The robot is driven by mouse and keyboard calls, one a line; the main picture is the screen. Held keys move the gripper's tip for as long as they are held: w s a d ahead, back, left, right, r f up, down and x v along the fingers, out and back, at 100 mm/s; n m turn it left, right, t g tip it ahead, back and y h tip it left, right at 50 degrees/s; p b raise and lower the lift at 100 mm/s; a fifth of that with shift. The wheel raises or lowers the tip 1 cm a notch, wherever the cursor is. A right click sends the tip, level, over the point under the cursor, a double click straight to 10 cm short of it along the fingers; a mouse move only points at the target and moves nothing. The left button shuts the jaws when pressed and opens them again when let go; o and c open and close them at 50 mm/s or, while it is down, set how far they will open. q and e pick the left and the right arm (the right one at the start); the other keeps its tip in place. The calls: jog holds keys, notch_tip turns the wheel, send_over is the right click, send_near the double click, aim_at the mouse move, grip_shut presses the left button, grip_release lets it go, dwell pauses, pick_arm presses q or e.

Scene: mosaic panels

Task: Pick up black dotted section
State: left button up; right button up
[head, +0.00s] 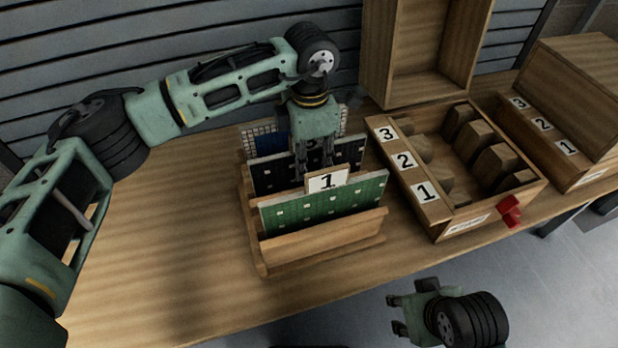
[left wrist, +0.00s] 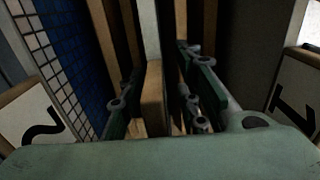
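The black dotted section (head: 274,175) stands upright in a wooden rack (head: 262,255), between a green dotted panel (head: 325,208) in front and a blue and white grid panel (head: 262,140) behind. My left gripper (head: 315,158) reaches down over the black section; its fingertips are partly hidden in the head view. In the left wrist view, its fingers (left wrist: 157,108) are apart, with a wooden piece and a pale upright edge between them. Gaps show beside the wooden piece. My right gripper (head: 393,314) is open and empty, low in front of the table.
A label "1" (head: 327,180) stands behind the green panel, close to my left gripper. A wooden box with several dark blocks (head: 493,160) and a red catch (head: 510,210) stands right of the rack. The table left of the rack is clear.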

pick_arm(q)
jog(key=c, duration=0.7)
grip_shut()
jog(key=shift+r, duration=0.1)
